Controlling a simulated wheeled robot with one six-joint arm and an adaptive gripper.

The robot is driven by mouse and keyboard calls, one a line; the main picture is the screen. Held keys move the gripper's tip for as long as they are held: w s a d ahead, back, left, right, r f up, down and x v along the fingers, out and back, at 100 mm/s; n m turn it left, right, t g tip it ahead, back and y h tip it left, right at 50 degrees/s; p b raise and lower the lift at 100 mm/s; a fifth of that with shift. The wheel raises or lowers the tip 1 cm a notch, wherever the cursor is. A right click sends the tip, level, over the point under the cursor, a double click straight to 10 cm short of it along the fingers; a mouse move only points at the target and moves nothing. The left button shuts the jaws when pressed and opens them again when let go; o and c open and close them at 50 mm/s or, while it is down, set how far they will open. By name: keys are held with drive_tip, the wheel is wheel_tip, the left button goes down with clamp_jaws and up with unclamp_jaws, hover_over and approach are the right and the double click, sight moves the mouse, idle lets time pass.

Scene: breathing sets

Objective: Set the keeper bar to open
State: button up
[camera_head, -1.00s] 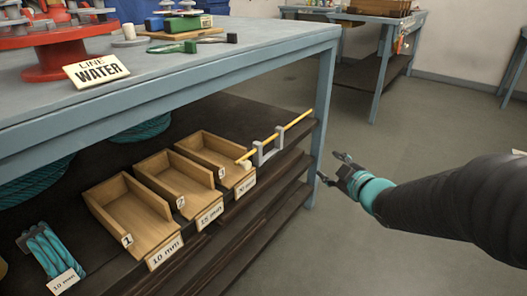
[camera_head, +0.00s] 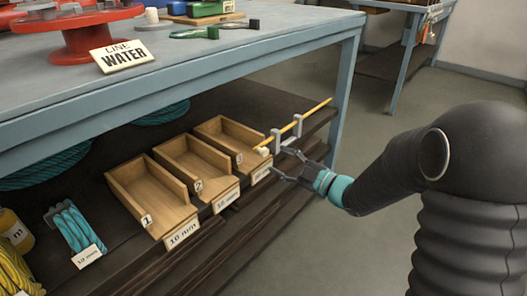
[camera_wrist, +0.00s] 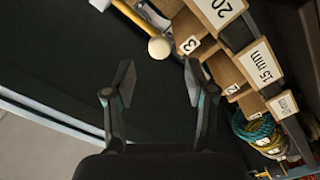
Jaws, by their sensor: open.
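The keeper bar (camera_head: 315,110) is a thin yellow rod with a pale round knob (camera_head: 262,151) at its near left end. It runs through grey upright brackets (camera_head: 297,125) on the shelf, beside the right-hand wooden bin. My gripper (camera_head: 282,164) is open and empty in front of the shelf edge, near the knob and brackets. In the wrist view the knob (camera_wrist: 159,47) appears just beyond and between the open fingertips (camera_wrist: 158,75), apart from them. The rod (camera_wrist: 130,15) runs up and left from it. Part of the rod and brackets is out of that view.
Three numbered wooden bins (camera_head: 183,208) with size labels stand left of the bar. Teal hose coils (camera_head: 75,228) lie further left. The blue-grey bench top (camera_head: 215,60) overhangs the shelf, and its leg (camera_head: 346,85) stands right of the bar.

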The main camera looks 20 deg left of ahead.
sight(266, 153)
drive_tip(key=x, duration=0.7)
clamp_jaws()
